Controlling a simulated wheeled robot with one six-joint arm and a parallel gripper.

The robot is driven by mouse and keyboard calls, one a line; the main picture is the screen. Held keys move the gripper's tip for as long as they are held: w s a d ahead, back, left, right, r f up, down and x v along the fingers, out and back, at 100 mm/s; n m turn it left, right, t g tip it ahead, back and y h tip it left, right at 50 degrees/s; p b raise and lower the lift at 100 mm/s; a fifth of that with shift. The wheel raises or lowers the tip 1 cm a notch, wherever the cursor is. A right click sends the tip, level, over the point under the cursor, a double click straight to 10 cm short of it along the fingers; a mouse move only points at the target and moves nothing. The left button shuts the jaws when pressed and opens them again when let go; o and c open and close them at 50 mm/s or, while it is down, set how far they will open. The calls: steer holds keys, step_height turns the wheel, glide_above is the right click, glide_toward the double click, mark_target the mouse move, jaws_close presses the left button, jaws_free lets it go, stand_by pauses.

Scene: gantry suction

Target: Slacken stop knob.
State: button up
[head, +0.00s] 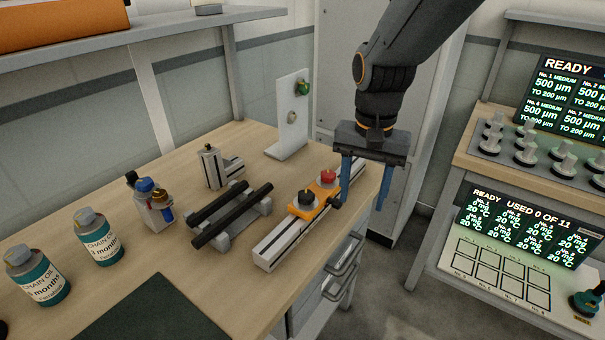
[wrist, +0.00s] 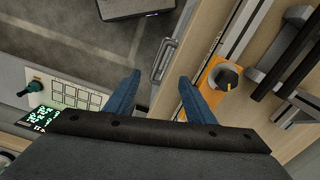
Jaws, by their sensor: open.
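A pale rail (head: 272,250) lies near the bench's right edge and carries an orange carriage (head: 318,205). A black knob (head: 306,197) stands on the carriage, and a red knob (head: 328,177) stands farther back along the rail. A small dark knob (head: 335,202) sticks out at the carriage's right side. I cannot tell which is the stop knob. My gripper (head: 362,203) is open and empty, pointing down just right of the rail. In the wrist view, the black knob (wrist: 228,79) with a yellow mark lies right of my open fingers (wrist: 160,76); the red knob is out of sight.
Two dark bars (head: 230,215) on a grey stand lie left of the rail. An upright white plate (head: 292,115) stands behind it. Bottles (head: 100,238) are at the left. Drawers are below the bench edge, and a separate station (head: 490,270) stands right across a floor gap.

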mark_target(306, 194)
steer(key=a+r, duration=0.2)
steer(key=a, duration=0.2)
steer(key=w+a+r+m+p, duration=0.1)
steer(key=a+r, duration=0.1)
steer(key=a, duration=0.1)
steer(key=w+a+r+m+p, duration=0.1)
steer(key=a+r, duration=0.1)
steer(key=a, duration=0.2)
steer(key=shift+w+a+r, duration=0.15)
steer(key=shift+w+a, duration=0.1)
steer(key=shift+a, duration=0.05)
steer(key=shift+a+f, duration=0.15)
steer(key=shift+f, duration=0.05)
step_height(306, 194, down, 7)
steer(key=shift+f+p, duration=0.15)
steer(key=shift+p, duration=0.8)
steer(key=c, duration=1.1)
steer(key=shift+o, duration=0.2)
